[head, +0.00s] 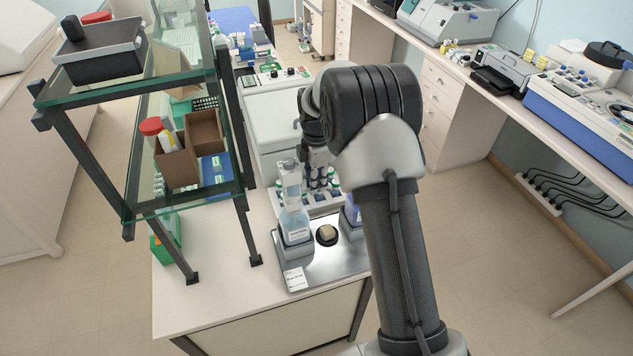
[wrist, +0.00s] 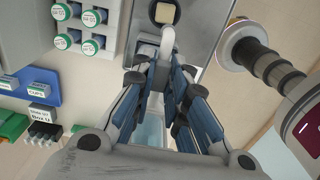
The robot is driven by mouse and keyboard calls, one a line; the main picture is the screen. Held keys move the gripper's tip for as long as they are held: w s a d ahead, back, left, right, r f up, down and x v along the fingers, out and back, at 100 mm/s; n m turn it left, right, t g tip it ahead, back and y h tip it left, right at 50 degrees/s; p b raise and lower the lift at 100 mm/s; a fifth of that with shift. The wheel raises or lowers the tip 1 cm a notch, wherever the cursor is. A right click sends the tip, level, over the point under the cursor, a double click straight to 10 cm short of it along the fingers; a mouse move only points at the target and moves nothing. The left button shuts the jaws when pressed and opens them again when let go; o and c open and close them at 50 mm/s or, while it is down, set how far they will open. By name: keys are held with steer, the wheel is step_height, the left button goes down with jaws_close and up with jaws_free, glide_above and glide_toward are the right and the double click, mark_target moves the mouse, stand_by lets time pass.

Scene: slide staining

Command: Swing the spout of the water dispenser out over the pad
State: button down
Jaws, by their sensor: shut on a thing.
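A clear bottle with pale blue contents and a tall white top (head: 293,212) stands at the left of the metal tray (head: 315,270). The pad (head: 326,234), a pale square on a dark round base, lies to its right; it also shows at the top of the wrist view (wrist: 163,12). In the wrist view my gripper (wrist: 162,62) is shut on the pale curved spout (wrist: 168,40). The spout's tip points toward the pad and appears just short of it in that view. Pale blue shows between the fingers, partly hidden. In the head view my arm hides much of the grip.
A darker blue bottle (head: 352,212) stands right of the pad, partly behind my arm. A rack of vials with green-marked caps (wrist: 85,25) is close to my gripper. A glass shelf unit (head: 130,205) rises on the left. The front left of the bench is bare.

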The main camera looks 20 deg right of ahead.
steer(key=c, duration=1.6)
jaws_free()
steer(key=shift+o, duration=0.2)
step_height(320, 180, up, 12)
steer(key=shift+r, duration=0.1)
